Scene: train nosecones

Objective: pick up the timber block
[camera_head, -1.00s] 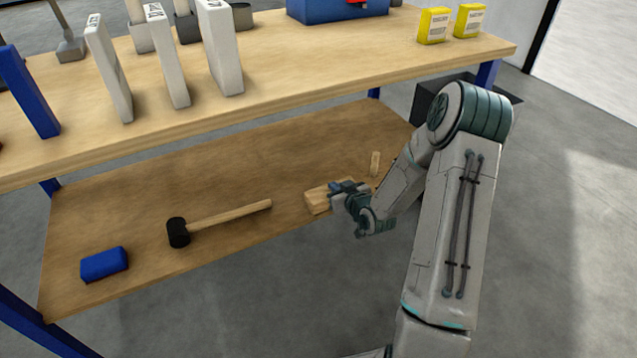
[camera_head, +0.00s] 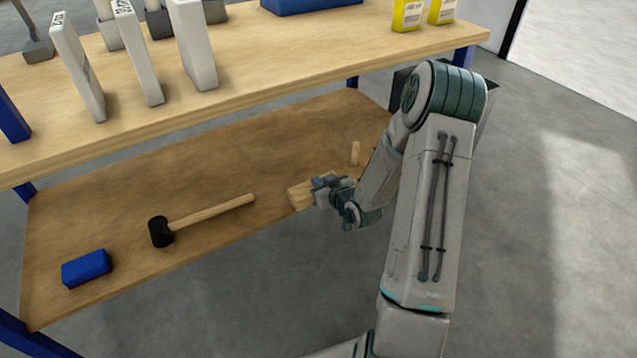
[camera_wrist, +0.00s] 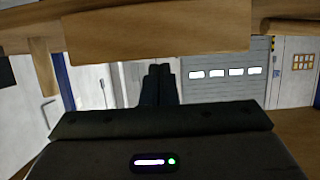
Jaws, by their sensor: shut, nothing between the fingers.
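The timber block (camera_head: 298,195) is a pale wooden block lying on the lower shelf near its front edge. My gripper (camera_head: 318,184) is at the block's right end in the head view and hides part of it. In the wrist view, which looks upside down, the block (camera_wrist: 155,35) spans the top of the picture. My gripper's fingers (camera_wrist: 158,72) show together there, with their tips close to the block's edge. The fingers are shut with nothing between them. Whether they touch the block cannot be told.
A small upright wooden piece (camera_head: 355,153) stands behind the block. A black-headed mallet (camera_head: 205,218) and a blue block (camera_head: 86,268) lie to the left on the lower shelf (camera_head: 130,190). The upper shelf (camera_head: 270,70) overhangs the back, holding white boxes and yellow packs.

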